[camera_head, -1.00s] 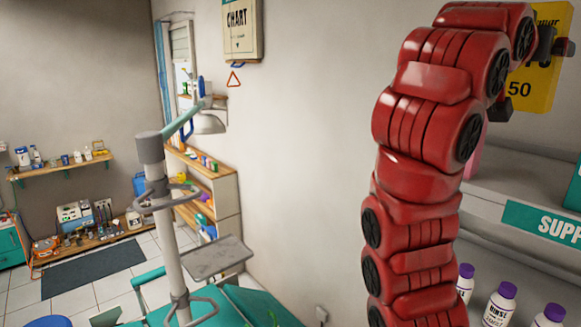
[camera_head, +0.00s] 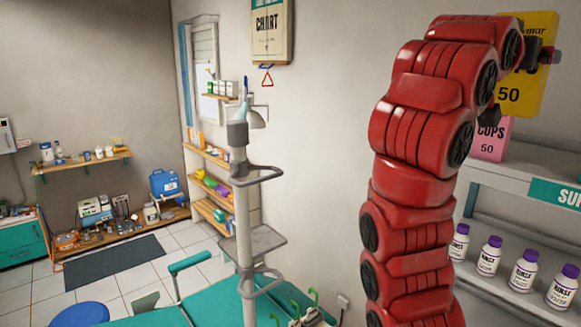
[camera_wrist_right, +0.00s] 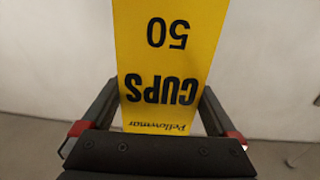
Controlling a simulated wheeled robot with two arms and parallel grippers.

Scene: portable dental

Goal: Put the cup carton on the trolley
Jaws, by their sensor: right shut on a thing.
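The yellow cup carton (camera_head: 522,85) is at the upper right of the head view, held up in front of the shelf unit. My right gripper (camera_head: 542,56) is shut on it, with the red arm rising below. In the right wrist view the carton (camera_wrist_right: 165,60) sits between the two fingers of my right gripper (camera_wrist_right: 160,92), its "CUPS 50" print upside down. My left gripper is not in view. I cannot tell any trolley for certain; a grey pole stand (camera_head: 243,215) with rings and a small tray (camera_head: 255,243) stands at centre.
A pink cups carton (camera_head: 491,140) stands on the shelf (camera_head: 540,165) at right, with several rinse bottles (camera_head: 489,256) on the shelf below. A teal dental chair (camera_head: 215,300) fills the bottom centre. A blue stool (camera_head: 80,315) stands at lower left. Open tiled floor shows around a dark mat (camera_head: 115,262).

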